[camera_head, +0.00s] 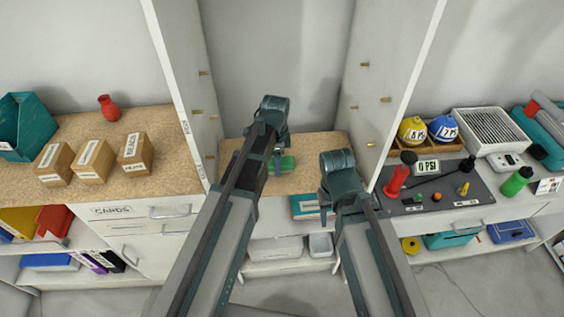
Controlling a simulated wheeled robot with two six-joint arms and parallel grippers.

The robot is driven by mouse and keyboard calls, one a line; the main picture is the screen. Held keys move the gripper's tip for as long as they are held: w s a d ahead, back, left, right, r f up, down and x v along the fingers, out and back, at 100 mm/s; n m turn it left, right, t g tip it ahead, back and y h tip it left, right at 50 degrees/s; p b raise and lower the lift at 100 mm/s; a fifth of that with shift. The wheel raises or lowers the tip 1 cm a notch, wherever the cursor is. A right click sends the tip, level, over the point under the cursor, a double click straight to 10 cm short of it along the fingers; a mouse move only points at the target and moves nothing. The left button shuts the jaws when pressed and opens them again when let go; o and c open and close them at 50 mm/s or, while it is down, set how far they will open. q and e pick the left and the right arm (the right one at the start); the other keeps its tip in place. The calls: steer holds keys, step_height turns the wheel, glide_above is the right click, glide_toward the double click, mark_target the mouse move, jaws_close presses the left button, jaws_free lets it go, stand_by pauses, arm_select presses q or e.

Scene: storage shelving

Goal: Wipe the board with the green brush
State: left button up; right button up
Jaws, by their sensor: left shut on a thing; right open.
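The green brush (288,163) shows beside the fingers of my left gripper (279,158), over the speckled tan board (318,147) in the middle bay. My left gripper is shut on the brush, and my arm hides part of both. I cannot tell whether the brush touches the board. My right gripper (324,212) is open and empty in front of the board's right side; its fingers are small and partly hidden by its wrist.
Upright white panels (188,90) flank the bay. Three cardboard boxes (92,160) and a red vase (108,107) stand on the left counter. A red bottle (397,182) and small tools stand on a dark mat (430,202) at right. A teal box (304,207) sits below the board.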

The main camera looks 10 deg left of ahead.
arm_select(q)
steer(key=shift+a, duration=0.15)
steer(key=shift+s+a, duration=0.25)
steer(key=shift+a, duration=0.55)
steer(key=shift+s+a, duration=0.2)
steer(key=shift+a, duration=0.6)
steer(key=shift+w+a, duration=0.15)
steer(key=shift+w, duration=0.6)
steer(key=shift+w+d, duration=0.25)
steer(key=shift+d, duration=0.5)
steer(key=shift+w+d, duration=0.25)
steer(key=shift+d, duration=0.65)
